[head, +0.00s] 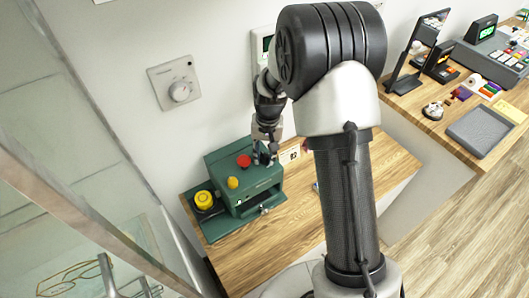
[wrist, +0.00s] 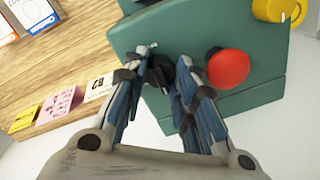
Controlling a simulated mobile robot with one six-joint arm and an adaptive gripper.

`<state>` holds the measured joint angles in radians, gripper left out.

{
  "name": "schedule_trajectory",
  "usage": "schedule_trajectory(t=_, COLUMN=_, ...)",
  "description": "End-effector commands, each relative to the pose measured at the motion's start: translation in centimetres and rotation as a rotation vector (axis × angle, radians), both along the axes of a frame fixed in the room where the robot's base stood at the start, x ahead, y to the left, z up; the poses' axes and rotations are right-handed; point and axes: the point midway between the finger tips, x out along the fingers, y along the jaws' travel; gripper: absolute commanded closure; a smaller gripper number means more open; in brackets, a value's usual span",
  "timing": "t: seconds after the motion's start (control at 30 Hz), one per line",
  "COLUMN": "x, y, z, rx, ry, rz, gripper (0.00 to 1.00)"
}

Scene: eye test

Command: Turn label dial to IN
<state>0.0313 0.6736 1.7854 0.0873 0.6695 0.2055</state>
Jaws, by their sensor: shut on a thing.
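A green machine (head: 240,205) stands on the wooden counter, and its green top also shows in the wrist view (wrist: 190,25). A black knob (wrist: 161,72), which I take for the label dial, sits on that top near one edge. My gripper (head: 265,155) is over the machine's top, right of its red button. In the wrist view my gripper (wrist: 158,78) is shut on the black knob, one finger on either side. A small white mark (wrist: 152,45) shows beside the knob. The fingers partly hide the knob, and I cannot read any IN label or its setting.
The red button (wrist: 228,68) is close beside my right finger. A yellow button (head: 232,183) and a yellow round knob (head: 204,199) are farther left. Small cards (wrist: 62,104) lie on the counter. A grey dial plate (head: 178,85) is on the wall. A glass panel (head: 100,130) stands left.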

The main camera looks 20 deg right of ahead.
Motion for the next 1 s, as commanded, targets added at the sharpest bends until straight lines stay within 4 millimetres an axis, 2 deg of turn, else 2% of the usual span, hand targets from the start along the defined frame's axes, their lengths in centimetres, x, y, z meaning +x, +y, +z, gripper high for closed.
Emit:
schedule_trajectory(t=0.53, x=0.02, y=-0.02, z=0.00, rx=0.000, ry=0.000, rz=0.025, gripper=0.98)
schedule_trajectory(t=0.57, x=0.02, y=-0.02, z=0.00, rx=0.000, ry=0.000, rz=0.024, gripper=0.73)
schedule_trajectory(t=0.87, x=0.02, y=-0.01, z=0.00, rx=0.000, ry=0.000, rz=0.024, gripper=0.53)
schedule_trajectory(t=1.0, x=0.02, y=0.00, z=0.00, rx=0.000, ry=0.000, rz=0.024, gripper=0.53)
